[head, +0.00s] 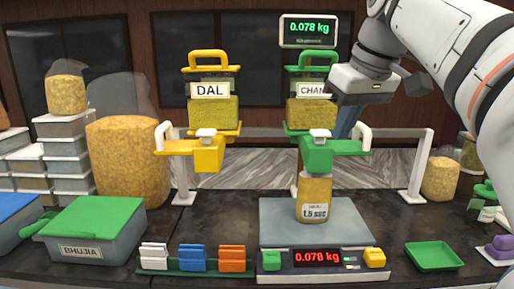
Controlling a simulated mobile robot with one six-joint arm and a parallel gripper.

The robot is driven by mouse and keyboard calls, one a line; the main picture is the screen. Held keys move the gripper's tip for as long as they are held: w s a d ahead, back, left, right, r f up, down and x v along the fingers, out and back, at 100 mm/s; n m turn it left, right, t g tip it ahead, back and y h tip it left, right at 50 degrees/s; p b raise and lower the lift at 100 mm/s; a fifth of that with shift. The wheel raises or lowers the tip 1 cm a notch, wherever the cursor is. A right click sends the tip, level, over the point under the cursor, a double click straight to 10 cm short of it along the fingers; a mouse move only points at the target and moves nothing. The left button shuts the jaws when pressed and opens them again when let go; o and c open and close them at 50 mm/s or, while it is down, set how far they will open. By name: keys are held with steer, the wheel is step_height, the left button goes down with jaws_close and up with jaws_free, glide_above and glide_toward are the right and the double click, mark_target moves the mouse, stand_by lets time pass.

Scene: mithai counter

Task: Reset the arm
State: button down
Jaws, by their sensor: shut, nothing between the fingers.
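My arm reaches in from the upper right. My gripper (356,98) is shut and empty, beside the right side of the green CHANA dispenser (320,152); its fingertips are hard to make out. I cannot tell whether it touches the dispenser. A jar (314,197) labelled 1.5 sec stands upright on the scale's grey plate (352,224), below the green dispenser's spout.
The yellow DAL dispenser (208,155) hangs left of the green one on a rail. The scale display (317,257) reads 0.078 kg. A green-lidded BHUJIA box (88,222), coloured clips (192,257) and a green tray (433,256) lie on the dark counter.

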steer(key=s+f+m+b, duration=0.1)
steer(key=s+f, duration=0.3)
steer(key=f, duration=0.9)
steer(key=s+f+m+h+b, duration=0.1)
steer(key=s+f, duration=0.4)
steer(key=f, duration=0.8)
steer(key=s+f+m+h+b, duration=0.1)
steer(key=s+f+m+b, duration=0.2)
steer(key=f, duration=1)
steer(key=shift+s+f+b, duration=0.25)
steer(key=shift+s+b, duration=0.85)
steer(key=shift+s, duration=0.05)
